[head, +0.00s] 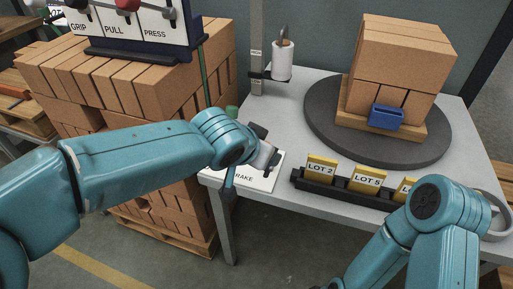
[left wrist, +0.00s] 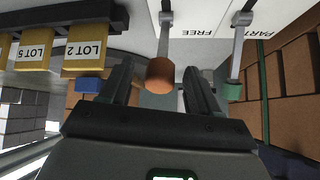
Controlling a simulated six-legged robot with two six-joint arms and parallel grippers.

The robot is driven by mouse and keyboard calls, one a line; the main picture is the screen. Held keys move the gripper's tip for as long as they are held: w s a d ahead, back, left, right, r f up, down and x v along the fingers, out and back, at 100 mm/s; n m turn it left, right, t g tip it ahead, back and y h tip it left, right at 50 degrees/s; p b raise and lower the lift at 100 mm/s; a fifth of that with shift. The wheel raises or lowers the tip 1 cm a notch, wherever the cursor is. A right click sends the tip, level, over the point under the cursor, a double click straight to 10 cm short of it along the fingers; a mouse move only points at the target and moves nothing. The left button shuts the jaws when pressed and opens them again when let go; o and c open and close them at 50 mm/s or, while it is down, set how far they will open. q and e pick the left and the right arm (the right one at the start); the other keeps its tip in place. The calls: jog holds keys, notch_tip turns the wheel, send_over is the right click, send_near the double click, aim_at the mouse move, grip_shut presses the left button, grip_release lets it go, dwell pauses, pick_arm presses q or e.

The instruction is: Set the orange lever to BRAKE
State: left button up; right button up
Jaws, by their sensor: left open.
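The orange lever (left wrist: 160,75) shows in the left wrist view as a round orange knob on a grey stem. It is hidden behind my left gripper and arm in the head view. My left gripper (left wrist: 157,72) is open, with one finger on either side of the knob in that view; I cannot tell whether they touch it. In the head view my left gripper (head: 262,143) is over the white lever plate (head: 262,181), whose front label is partly covered and reads "...RAKE". An upside-down "FREE" label (left wrist: 197,31) shows beside the orange stem. My right gripper is not in view.
A green-knobbed lever (left wrist: 232,91) stands close beside the orange one. A black rack (head: 333,187) with yellow lot cards lies right of the plate. A dark turntable (head: 325,124) carries bricks and a blue clip (head: 386,117). Stacked bricks (head: 150,95) stand at left.

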pick_arm(q)
jog(key=p+v, duration=0.3)
jog(key=v, duration=1.3)
jog(key=shift+s, duration=0.15)
notch_tip(320, 180, down, 24)
jog(key=w+n+g, duration=0.2)
jog(key=g, duration=0.2)
jog(key=s+a+f+n+g, duration=0.2)
jog(key=s+a+f+n, duration=0.15)
jog(key=s+f, duration=0.65)
jog(key=s+a+f+n+g, duration=0.1)
jog(key=s+a+f+n, duration=0.3)
jog(key=f, duration=0.9)
notch_tip(320, 180, up, 17)
jog(key=s+p, duration=0.1)
jog(key=p, duration=1.6)
jog(key=shift+s+f+m, duration=0.2)
jog(key=shift+s+m, duration=0.1)
jog(key=shift+m, duration=0.05)
